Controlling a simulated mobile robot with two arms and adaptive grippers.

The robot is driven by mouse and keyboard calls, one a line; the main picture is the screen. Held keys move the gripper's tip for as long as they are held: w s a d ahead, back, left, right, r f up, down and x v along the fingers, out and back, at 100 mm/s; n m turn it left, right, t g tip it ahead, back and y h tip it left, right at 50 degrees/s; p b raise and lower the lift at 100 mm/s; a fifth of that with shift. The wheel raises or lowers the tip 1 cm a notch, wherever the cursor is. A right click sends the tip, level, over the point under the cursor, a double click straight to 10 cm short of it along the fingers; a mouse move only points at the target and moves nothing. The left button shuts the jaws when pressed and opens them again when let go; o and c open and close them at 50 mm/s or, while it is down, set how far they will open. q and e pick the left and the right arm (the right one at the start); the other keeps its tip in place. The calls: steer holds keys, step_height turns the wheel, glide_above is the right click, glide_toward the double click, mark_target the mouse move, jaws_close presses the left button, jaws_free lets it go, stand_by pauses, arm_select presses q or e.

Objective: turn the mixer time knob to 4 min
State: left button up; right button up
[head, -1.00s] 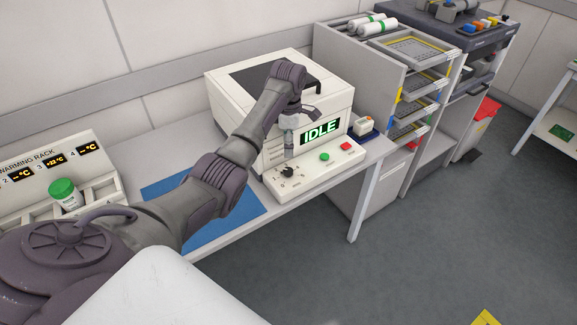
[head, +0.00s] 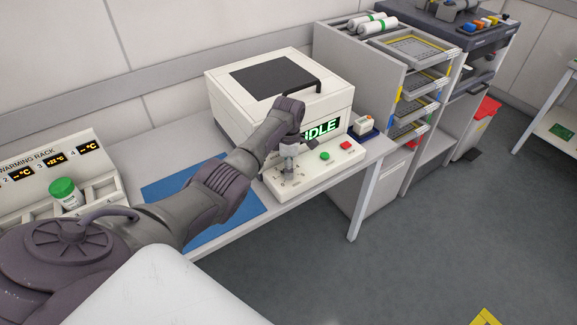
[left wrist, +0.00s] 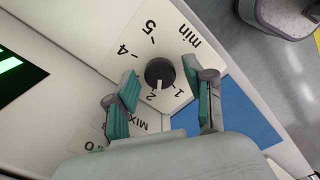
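The white mixer (head: 232,100) stands on the table, its green IDLE display partly hidden by my left arm. My left gripper (head: 289,165) points down over the left end of its control panel (head: 322,165) and hides the knob in the head view. In the left wrist view the round black time knob (left wrist: 160,72) lies between the two teal-padded fingers, which are apart, with gaps on both sides. Its white pointer mark faces the 1 and 2 side of the dial. The 4 and 5 marks are visible beyond the knob. My right gripper is not in view.
A green button (head: 325,156) and a red button (head: 346,146) sit right of the knob. A blue mat (head: 235,212) lies on the table in front. A warming rack (head: 105,165) with a green-capped bottle (head: 64,192) stands at left. A shelf unit (head: 360,70) stands at right.

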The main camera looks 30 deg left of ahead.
arm_select(q)
jaws_close()
steer(key=shift+m, duration=0.3)
steer(key=m+p, duration=0.2)
steer(key=m, duration=0.1)
steer(key=shift+r, duration=0.1)
steer(key=m+p, duration=0.1)
steer(key=m, duration=0.3)
steer(key=shift+m, duration=0.4)
steer(key=m+p, duration=0.1)
steer(key=m, duration=0.2)
steer(key=shift+m, duration=0.3)
steer(key=m, duration=0.3)
steer(key=shift+m, duration=0.3)
steer(key=m, duration=0.6)
steer(key=shift+m+p, duration=0.3)
